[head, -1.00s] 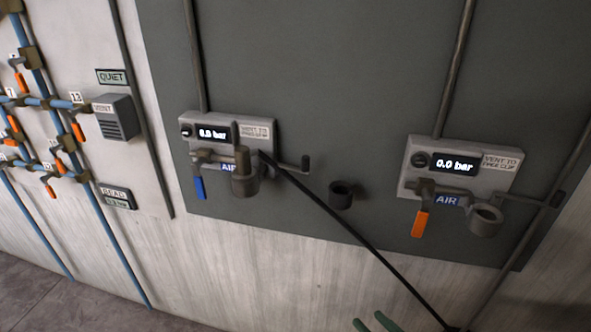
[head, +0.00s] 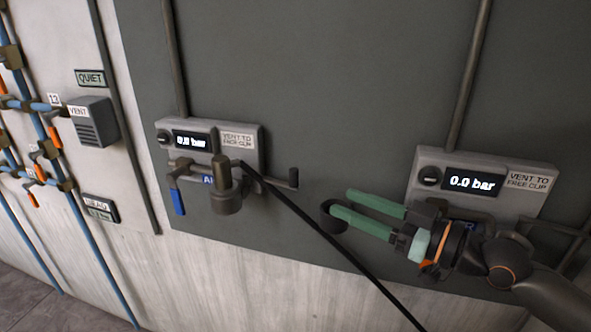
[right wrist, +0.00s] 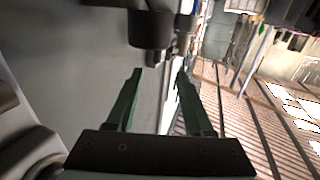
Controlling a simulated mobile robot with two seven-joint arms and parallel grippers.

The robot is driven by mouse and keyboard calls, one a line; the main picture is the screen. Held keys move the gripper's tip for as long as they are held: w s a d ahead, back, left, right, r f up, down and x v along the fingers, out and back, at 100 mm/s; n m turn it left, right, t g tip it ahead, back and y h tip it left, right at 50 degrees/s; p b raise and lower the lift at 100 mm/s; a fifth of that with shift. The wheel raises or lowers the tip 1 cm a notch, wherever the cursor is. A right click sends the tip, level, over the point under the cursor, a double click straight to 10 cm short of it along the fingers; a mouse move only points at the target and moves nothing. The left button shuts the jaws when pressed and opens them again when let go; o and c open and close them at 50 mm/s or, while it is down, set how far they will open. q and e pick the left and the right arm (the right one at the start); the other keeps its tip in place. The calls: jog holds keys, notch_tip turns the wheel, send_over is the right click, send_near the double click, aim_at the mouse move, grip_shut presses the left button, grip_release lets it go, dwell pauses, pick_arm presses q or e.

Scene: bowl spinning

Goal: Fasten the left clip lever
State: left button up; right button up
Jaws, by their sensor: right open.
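The left grey unit (head: 215,145) reads 0.0 bar, with a blue valve handle (head: 178,200) hanging down. A brownish plug stands upright in its cup (head: 226,200), and a dark hose (head: 310,233) runs from there to the lower right. My left gripper is not in view.
An empty dark wall cup (head: 328,215) sits partly behind my right fingertips. The right grey unit (head: 480,182) also reads 0.0 bar; my right arm hides its lower part. Blue pipes (head: 85,220) with orange-handled valves are at far left.

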aim_at(294, 186)
jog(key=p+x, duration=0.1)
jog(key=x, duration=0.3)
jog(key=p+x, duration=0.1)
jog(key=x, duration=0.3)
jog(key=p+x, duration=0.1)
jog(key=x, duration=0.3)
jog(key=shift+w+d+r, duration=0.2)
jog(key=shift+r, duration=0.15)
jog(key=shift+w+a+f, duration=0.1)
jog(key=shift+w+a, duration=0.15)
jog(key=shift+a, duration=0.05)
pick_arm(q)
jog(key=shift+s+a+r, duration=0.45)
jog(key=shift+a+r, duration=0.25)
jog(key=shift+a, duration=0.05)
pick_arm(e)
grip_shut()
